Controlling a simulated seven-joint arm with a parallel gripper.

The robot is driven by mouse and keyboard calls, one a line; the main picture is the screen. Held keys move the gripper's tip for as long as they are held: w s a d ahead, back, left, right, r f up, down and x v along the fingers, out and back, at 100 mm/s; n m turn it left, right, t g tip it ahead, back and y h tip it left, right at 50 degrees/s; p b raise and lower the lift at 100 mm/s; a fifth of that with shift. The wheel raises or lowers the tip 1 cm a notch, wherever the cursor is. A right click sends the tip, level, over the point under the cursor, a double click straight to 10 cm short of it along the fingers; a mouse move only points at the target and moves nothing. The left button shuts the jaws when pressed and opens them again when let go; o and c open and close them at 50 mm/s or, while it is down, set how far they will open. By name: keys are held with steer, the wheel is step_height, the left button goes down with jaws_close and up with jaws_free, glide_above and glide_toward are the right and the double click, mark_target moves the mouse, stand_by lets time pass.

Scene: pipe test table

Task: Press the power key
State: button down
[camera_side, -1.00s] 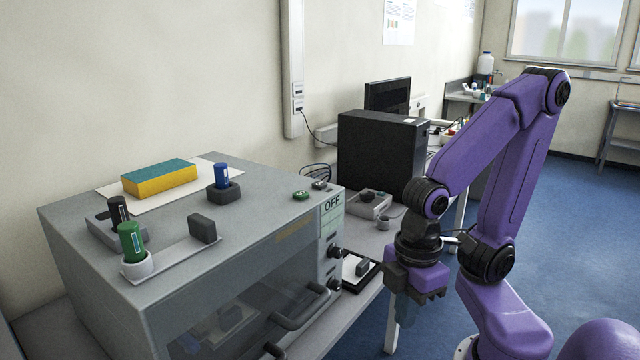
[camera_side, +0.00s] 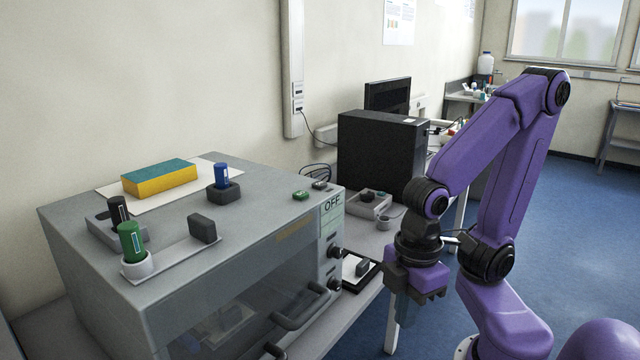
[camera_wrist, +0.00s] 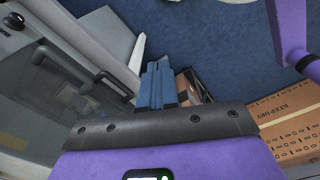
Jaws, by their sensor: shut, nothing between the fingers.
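A grey box-shaped machine (camera_side: 150,296) stands on the bench at the left, with a panel reading OFF (camera_side: 332,204) at its right front corner. Two small green-topped keys (camera_side: 301,195) sit on its top near that corner; I cannot tell which key is the power key. Dark knobs (camera_side: 334,252) are on the panel below the sign. My gripper (camera_side: 402,312) is shut and empty, pointing down to the right of the machine and apart from it. In the wrist view the blue fingers (camera_wrist: 157,84) are together, with the machine's front (camera_wrist: 75,80) at the left.
On the machine are a yellow-and-teal block (camera_side: 160,178), a green cylinder (camera_side: 131,242), a blue cylinder (camera_side: 222,176) and a black cylinder (camera_side: 118,210). Handles (camera_side: 302,308) stick out in front. A black case (camera_side: 380,155) stands behind. Cardboard boxes (camera_wrist: 290,125) lie below.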

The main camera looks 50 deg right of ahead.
steer(key=w+a+r+m+y, duration=0.1)
steer(key=w+r+m, duration=0.1)
steer(key=w, duration=0.2)
steer(key=w+r+m+t+y, duration=0.1)
steer(key=w+m, duration=0.2)
steer(key=w, duration=0.2)
steer(key=w+a+r+m+y, duration=0.1)
steer(key=w+r+m, duration=0.1)
steer(key=w, duration=0.2)
step_height(320, 180, up, 12)
steer(key=m+t+h, duration=0.2)
steer(key=m+t, duration=0.6)
steer(key=m, duration=0.5)
glide_above(323, 184)
steer(key=shift+f, duration=0.1)
steer(key=shift+f, duration=4.45)
